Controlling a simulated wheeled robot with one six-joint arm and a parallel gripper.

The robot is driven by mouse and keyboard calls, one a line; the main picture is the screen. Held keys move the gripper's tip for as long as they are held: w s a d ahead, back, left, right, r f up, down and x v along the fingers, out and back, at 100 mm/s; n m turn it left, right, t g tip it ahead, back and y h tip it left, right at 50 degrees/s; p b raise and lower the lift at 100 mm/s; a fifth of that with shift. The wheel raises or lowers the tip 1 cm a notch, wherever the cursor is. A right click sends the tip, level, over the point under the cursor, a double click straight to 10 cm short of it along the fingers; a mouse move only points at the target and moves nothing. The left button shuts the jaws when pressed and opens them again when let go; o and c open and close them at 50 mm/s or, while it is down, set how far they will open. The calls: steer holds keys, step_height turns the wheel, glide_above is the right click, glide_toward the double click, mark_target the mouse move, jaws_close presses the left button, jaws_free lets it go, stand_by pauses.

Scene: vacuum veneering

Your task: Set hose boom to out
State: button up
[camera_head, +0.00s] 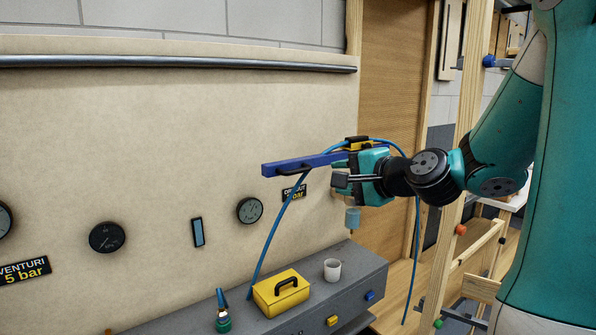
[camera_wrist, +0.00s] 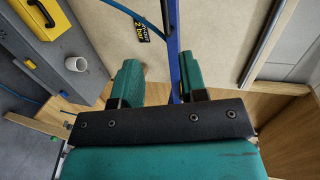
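The hose boom (camera_head: 285,166) is a blue bar standing out in front of the beige panel, roughly level in the head view. A blue hose (camera_head: 273,232) hangs from it in a curve. My gripper (camera_head: 341,172) is at the boom's right part. In the wrist view the boom (camera_wrist: 175,60) runs between the two green fingers of my gripper (camera_wrist: 160,70), close to the right finger. A clear gap shows between the boom and the left finger, so the gripper is open. The boom's pivot end is hidden behind my gripper.
A grey bench (camera_head: 352,266) below holds a yellow toolbox (camera_head: 281,296), a white cup (camera_head: 332,269) and a small green-and-blue item (camera_head: 222,312). Gauges (camera_head: 250,210) sit on the panel behind. A wooden post (camera_head: 466,120) stands near my arm at right.

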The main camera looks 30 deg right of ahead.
steer(key=d, duration=0.1)
steer(key=p, duration=1)
glide_toward(300, 171)
steer(key=shift+m, duration=0.4)
steer(key=x, duration=0.9)
steer(key=shift+w, duration=0.2)
steer(key=shift+w+f, duration=0.2)
steer(key=shift+w, duration=0.4)
jaws_close()
